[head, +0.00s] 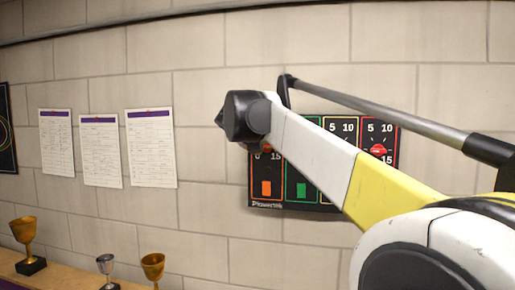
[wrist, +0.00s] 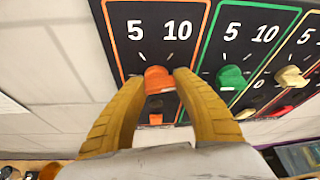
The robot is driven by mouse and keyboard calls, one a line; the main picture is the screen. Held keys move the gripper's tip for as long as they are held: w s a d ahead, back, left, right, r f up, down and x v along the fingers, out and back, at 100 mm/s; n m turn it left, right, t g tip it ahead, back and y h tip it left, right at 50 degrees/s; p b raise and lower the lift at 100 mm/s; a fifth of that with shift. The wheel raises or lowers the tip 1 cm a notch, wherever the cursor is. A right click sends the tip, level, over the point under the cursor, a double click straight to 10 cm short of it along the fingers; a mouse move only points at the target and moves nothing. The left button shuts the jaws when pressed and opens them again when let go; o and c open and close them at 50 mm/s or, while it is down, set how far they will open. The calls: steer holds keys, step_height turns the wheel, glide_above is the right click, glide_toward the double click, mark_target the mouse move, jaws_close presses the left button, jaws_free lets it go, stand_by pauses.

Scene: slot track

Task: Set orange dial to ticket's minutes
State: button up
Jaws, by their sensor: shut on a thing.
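The orange dial (wrist: 157,78) is on the orange-framed section of a black wall panel, below the numbers 5 and 10. My gripper (wrist: 158,88) has its two yellow fingers around the dial, shut on it. Where the dial points cannot be read. In the head view my arm hides the dial and gripper; the section's lower part shows 0, 15 and an orange rectangle (head: 266,188). I cannot make out any ticket or its minutes.
A green dial (wrist: 232,78) and a cream dial (wrist: 291,77) sit to the right, and a red dial (head: 379,149) shows in the head view. Three printed sheets (head: 100,150) hang on the block wall. Trophies (head: 25,240) stand on a ledge at lower left.

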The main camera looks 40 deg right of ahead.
steer(key=shift+m+t+y, duration=0.3)
steer(key=shift+m+t, duration=0.1)
steer(key=shift+m, duration=0.4)
steer(key=o, duration=1.2)
steer(key=shift+d, duration=0.1)
steer(key=v, duration=1.2)
